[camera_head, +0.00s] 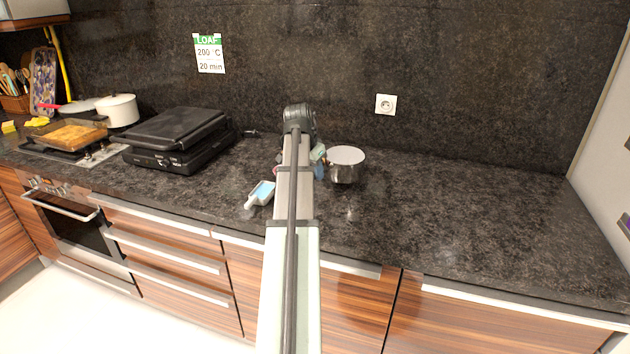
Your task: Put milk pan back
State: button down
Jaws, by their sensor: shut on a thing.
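The milk pan (345,173) is a small shiny metal pot with a white inside, upright at the middle of the dark counter. My gripper (321,158) is at the left side of the pan, mostly hidden behind my own arm. It is shut on the pan, at the side where the handle would be. The handle itself is hidden. I cannot tell whether the pan's base touches the counter or is slightly above it.
A white and blue scoop-like item (260,194) lies left of my arm. A black contact grill (178,140) stands further left, then a hob with a baking dish (76,136) and a white pot (118,110). The counter right of the pan is clear.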

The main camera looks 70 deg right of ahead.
aim_at(315, 180)
jog(key=shift+f, duration=1.7)
jog(key=c, duration=0.9)
grip_release()
jog(key=shift+f, duration=0.1)
jog(key=shift+c, duration=0.2)
jog(key=v, duration=1.2)
jog(key=shift+o, duration=0.5)
